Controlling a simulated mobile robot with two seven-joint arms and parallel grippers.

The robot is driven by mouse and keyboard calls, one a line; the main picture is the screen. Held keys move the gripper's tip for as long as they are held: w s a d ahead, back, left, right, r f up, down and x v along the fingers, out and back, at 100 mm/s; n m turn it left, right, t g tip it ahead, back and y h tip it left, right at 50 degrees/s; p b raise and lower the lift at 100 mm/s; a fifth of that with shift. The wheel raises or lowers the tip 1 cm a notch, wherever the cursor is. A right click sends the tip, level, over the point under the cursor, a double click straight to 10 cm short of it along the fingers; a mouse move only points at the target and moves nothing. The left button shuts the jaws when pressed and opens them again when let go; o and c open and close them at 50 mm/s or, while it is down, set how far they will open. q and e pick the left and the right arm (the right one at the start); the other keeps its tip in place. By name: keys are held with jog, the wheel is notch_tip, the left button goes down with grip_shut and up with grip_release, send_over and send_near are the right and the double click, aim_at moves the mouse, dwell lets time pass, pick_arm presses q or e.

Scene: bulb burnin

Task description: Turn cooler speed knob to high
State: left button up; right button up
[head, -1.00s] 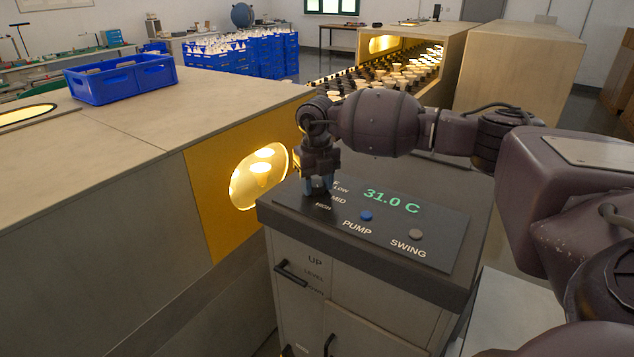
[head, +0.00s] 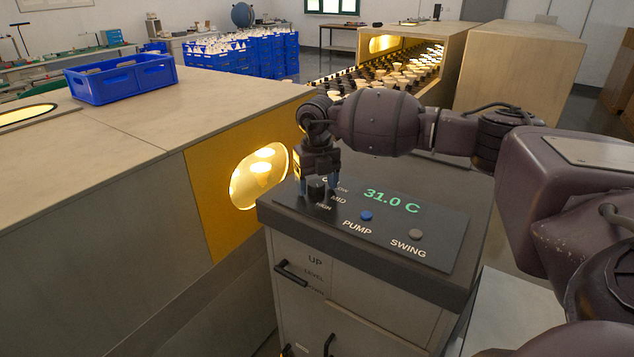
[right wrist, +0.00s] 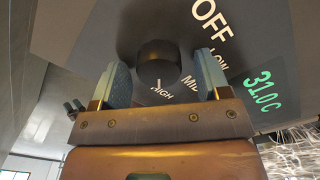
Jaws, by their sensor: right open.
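The cooler's control panel (head: 375,225) is dark, with a green 31.0 C display (head: 392,200). The black speed knob (head: 316,189) is at its left end, beside the OFF, LOW, MID and HIGH labels. In the right wrist view the knob (right wrist: 158,60) has a pale mark on its edge that faces the HIGH label (right wrist: 163,97). My right gripper (head: 318,183) points down over the knob. It is open, with one blue finger on each side of the knob and a gap visible on both sides in the right wrist view (right wrist: 163,80). My left gripper is out of view.
The blue PUMP button (head: 366,216) and grey SWING button (head: 416,234) are on the same panel. A yellow panel with a lit window (head: 258,176) stands close on the left. A blue crate (head: 120,80) sits on the wooden top behind it.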

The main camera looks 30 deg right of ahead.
aim_at(317, 183)
notch_tip(317, 183, up, 10)
jog(key=shift+f+b, duration=0.2)
jog(key=shift+b, duration=0.25)
jog(key=shift+r, duration=0.6)
